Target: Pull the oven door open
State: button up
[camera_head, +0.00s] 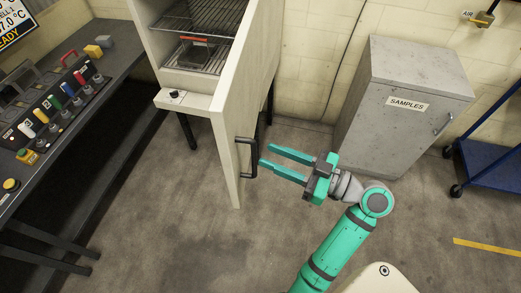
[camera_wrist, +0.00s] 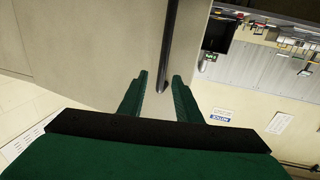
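The cream oven (camera_head: 180,95) stands at the top middle of the head view. Its door (camera_head: 235,100) stands swung open, showing its edge and outer face, and the interior is exposed. A black bar handle (camera_head: 255,158) is on the door's outer face, low near its free edge. My gripper (camera_head: 265,156) is open and empty just right of the handle, fingers pointing at it. In the wrist view the handle (camera_wrist: 169,45) runs down to a lower end that lines up with the gap between the open fingertips (camera_wrist: 160,82). Whether it lies between them or just beyond is unclear.
Wire racks (camera_head: 200,50) hold a dark red-handled item (camera_head: 196,50) inside the oven. A grey SAMPLES cabinet (camera_head: 395,115) stands right of my gripper. The floor (camera_head: 180,220) in front is clear.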

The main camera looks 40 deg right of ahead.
jog(key=v, duration=0.5)
jog(key=shift+s, duration=0.2)
jog(key=shift+w, duration=0.1)
